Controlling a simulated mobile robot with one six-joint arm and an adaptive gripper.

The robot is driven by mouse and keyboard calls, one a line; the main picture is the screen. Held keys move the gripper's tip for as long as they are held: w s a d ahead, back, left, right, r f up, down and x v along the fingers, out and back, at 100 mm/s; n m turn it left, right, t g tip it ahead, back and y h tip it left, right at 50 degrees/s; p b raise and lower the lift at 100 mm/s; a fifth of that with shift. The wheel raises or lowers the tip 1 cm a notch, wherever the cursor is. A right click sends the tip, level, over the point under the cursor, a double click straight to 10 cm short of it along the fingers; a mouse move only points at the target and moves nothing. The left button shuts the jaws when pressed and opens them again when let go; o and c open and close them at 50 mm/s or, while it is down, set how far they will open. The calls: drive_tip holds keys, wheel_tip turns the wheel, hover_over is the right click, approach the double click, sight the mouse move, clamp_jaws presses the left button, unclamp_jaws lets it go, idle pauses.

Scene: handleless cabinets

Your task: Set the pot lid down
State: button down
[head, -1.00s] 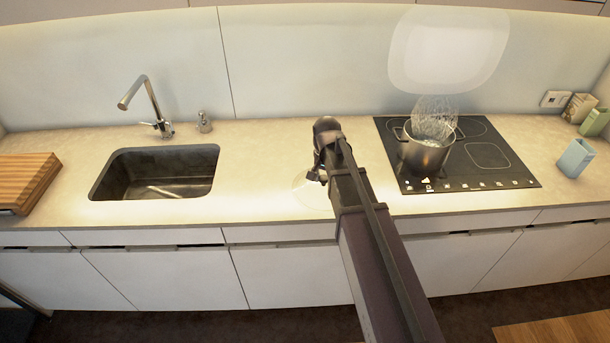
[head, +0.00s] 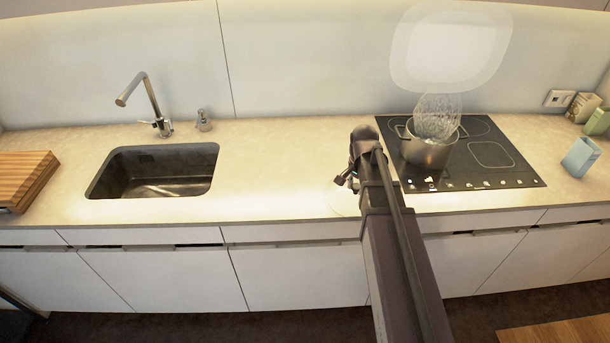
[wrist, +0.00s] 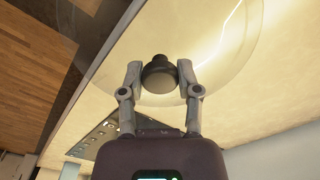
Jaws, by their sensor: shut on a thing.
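My gripper (wrist: 160,72) is shut on the dark knob of the clear glass pot lid (wrist: 228,62). In the wrist view the lid spreads as a wide see-through disc, with the pale counter showing through it. In the head view my gripper (head: 346,178) is over the front part of the counter, just left of the hob. There the lid is mostly hidden by my arm, and only a faint rim shows. Whether the lid touches the counter I cannot tell. A steel pot (head: 427,151) stands uncovered and steaming on the hob's left side.
The black hob (head: 490,155) lies right of my gripper, with a pale blue cup (head: 579,158) and other containers beyond it. The counter (head: 270,175) is clear between hob and sink (head: 155,172). A wooden board (head: 25,178) lies far left.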

drive_tip(key=shift+w, duration=0.1)
drive_tip(key=w, duration=0.4)
drive_tip(key=w+a+f+b, duration=0.1)
drive_tip(key=w, duration=0.4)
drive_tip(key=w+a, duration=0.1)
drive_tip(key=w, duration=0.4)
drive_tip(key=shift+w+a+f, duration=0.15)
drive_tip(key=shift+w, duration=0.05)
drive_tip(key=shift+w+a, duration=0.1)
drive_tip(key=shift+w, duration=0.45)
drive_tip(key=shift+w+f+b, duration=0.2)
drive_tip(key=shift+f+b, duration=0.1)
drive_tip(key=shift+b, duration=0.2)
drive_tip(key=shift+s+f+b, duration=0.1)
drive_tip(key=shift+f+b, duration=1.4)
drive_tip(key=shift+f, duration=0.05)
drive_tip(key=shift+f, duration=0.1)
drive_tip(key=shift+c, duration=1.5)
unclamp_jaws()
